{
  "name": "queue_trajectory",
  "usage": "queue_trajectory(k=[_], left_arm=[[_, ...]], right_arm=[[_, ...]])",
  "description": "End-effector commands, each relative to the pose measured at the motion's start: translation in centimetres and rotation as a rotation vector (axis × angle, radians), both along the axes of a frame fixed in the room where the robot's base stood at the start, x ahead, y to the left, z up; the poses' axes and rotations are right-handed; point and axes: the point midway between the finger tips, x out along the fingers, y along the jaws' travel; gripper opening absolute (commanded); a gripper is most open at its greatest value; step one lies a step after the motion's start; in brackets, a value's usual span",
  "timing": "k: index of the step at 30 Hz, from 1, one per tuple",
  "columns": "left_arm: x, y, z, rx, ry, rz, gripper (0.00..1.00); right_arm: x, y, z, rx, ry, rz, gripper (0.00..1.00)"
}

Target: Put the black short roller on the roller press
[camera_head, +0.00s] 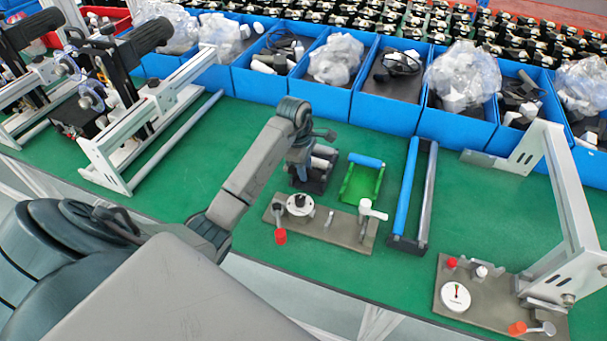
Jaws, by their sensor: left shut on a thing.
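My left gripper (303,168) points down over a small dark rack (311,185), just behind the near metal plate. It is shut on a short dark roller, which the gripper and wrist mostly hide; I cannot tell whether the roller is clear of the rack. What looks like the roller press is the grey-brown plate (345,233) in front, with a white round dial, a red knob and a white-topped post. No roller shows on it. My right gripper is not in view.
A green tray (361,188) with a short blue roller stands right of the gripper. Beside it a rack holds a long blue roller (409,185) and a long grey one. A framed fixture (570,210) stands at right. Blue bins (325,100) line the back.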

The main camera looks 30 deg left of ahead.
Motion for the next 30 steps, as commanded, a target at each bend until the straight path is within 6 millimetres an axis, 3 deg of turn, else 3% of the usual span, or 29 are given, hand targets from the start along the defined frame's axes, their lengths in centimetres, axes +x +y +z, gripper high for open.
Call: queue_trajectory(k=[15, 30], left_arm=[[0.0, 0.0, 3.3, -0.001, -0.001, 0.000, 0.00], [0.0, 0.0, 4.3, 0.000, -0.001, 0.000, 0.00]], right_arm=[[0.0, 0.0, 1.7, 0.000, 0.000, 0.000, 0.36], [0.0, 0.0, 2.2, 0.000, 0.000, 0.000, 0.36]])
